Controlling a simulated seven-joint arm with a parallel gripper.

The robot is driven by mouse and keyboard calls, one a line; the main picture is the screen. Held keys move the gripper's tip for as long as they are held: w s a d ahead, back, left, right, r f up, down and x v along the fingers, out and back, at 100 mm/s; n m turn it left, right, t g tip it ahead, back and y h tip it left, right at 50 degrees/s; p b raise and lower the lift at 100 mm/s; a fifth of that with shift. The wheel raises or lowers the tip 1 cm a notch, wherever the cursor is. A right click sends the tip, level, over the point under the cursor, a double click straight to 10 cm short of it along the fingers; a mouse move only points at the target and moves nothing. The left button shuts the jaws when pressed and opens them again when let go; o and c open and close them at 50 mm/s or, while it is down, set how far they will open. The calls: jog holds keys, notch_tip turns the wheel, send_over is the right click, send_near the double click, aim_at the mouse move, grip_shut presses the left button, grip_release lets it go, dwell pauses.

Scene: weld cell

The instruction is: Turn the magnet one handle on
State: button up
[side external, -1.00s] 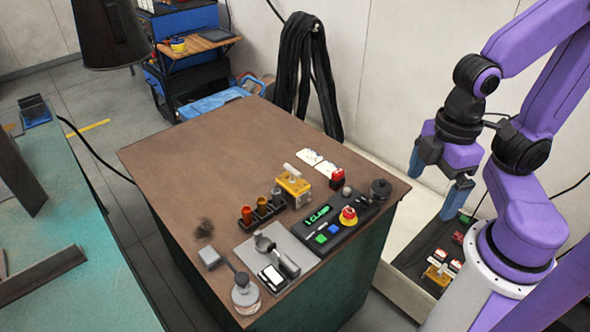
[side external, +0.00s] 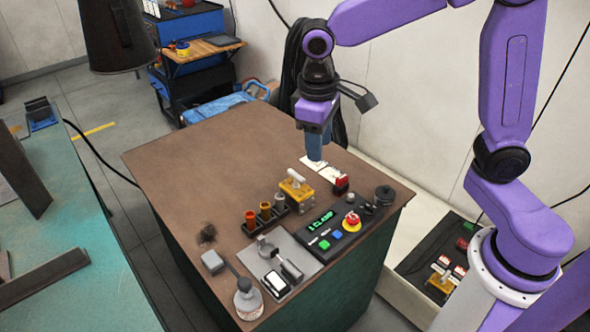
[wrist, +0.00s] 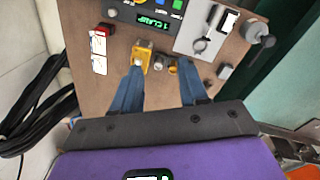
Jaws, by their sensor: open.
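A yellow magnet block (side external: 296,193) with a pale handle on top sits on the brown table, behind the control box. It also shows in the wrist view (wrist: 141,58), by the left fingertip. A second yellow block (side external: 440,283) with a pale handle is on a dark panel low at the right, beside my base. I cannot read which one is marked one. My gripper (side external: 314,158) hangs over the far part of the table, behind the first block and above it. In the wrist view my gripper (wrist: 161,67) has its blue fingers wide apart, with nothing held between them.
A control box (side external: 335,235) with a green display reading "1 CLAMP" and a red knob stands in front of the block. White cards (side external: 322,172) lie behind. The table's far left is clear.

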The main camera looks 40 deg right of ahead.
jog(key=w+d+f+m+h, duration=0.15)
jog(key=w+m, duration=0.35)
jog(key=w, duration=0.8)
send_near(296, 174)
jog(key=shift+y, duration=0.25)
jog(key=f, duration=0.2)
jog(key=d+f, duration=0.1)
jog(key=f, duration=0.2)
jog(key=d+f, duration=0.1)
jog(key=f, duration=0.2)
jog(key=shift+w, duration=0.15)
grip_shut()
